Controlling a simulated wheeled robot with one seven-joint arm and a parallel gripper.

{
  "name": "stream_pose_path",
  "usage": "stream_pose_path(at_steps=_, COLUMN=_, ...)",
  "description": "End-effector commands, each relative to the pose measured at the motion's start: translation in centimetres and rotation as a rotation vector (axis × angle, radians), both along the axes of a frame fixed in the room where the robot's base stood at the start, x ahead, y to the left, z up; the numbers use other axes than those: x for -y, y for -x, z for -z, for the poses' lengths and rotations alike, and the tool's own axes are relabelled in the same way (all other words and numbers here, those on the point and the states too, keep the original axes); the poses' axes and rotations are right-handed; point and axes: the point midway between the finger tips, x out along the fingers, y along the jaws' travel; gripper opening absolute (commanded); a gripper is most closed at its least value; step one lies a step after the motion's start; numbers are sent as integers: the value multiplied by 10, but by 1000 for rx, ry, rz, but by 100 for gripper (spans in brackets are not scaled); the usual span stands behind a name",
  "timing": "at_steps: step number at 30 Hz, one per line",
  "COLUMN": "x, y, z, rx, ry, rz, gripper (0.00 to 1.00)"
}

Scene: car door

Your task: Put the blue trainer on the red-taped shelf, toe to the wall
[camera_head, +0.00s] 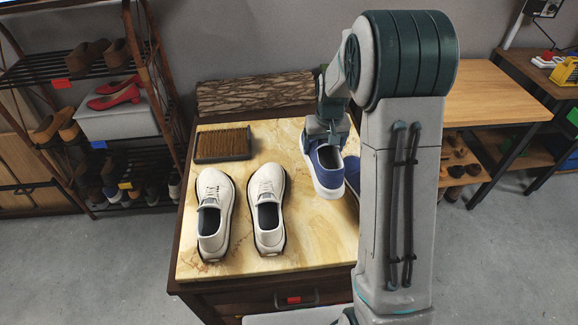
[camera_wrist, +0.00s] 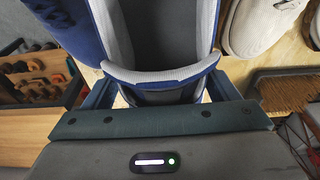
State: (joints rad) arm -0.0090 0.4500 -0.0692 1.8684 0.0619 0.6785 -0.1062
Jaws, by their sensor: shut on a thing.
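The blue trainer (camera_head: 325,172) has a white sole and hangs from my gripper (camera_head: 327,130) above the right part of the stone-topped table. In the wrist view its heel collar (camera_wrist: 160,72) sits between the two fingers of my gripper (camera_wrist: 158,92), which are shut on it. A second blue shoe (camera_head: 353,168) is partly hidden behind my arm; blue also shows at the upper left of the wrist view (camera_wrist: 65,22). The red-taped shelf (camera_head: 30,70) is the upper rack level at the far left, with red tape (camera_head: 62,84) at its front.
Brown shoes (camera_head: 87,55) stand on that shelf; its left part looks bare. Red heels (camera_head: 115,93) sit on a grey box below. White trainers (camera_head: 266,205) and a brush (camera_head: 223,144) are on the table (camera_head: 310,250). A wooden bench (camera_head: 490,90) stands right. Floor (camera_head: 90,260) at left is clear.

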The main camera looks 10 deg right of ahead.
Motion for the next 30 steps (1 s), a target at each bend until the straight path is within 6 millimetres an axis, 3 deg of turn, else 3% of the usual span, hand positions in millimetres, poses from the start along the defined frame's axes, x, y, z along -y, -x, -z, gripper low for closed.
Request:
stream_pose_path(at_steps=7, x=9, y=1, z=44, rx=-5, ry=0, rz=17, gripper=44)
stream_pose_path(at_steps=21, x=8, y=1, z=95, rx=-3, ry=0, rz=14, gripper=44)
stream_pose_path(at_steps=30, x=7, y=0, z=98, rx=-1, ry=0, rz=13, gripper=44)
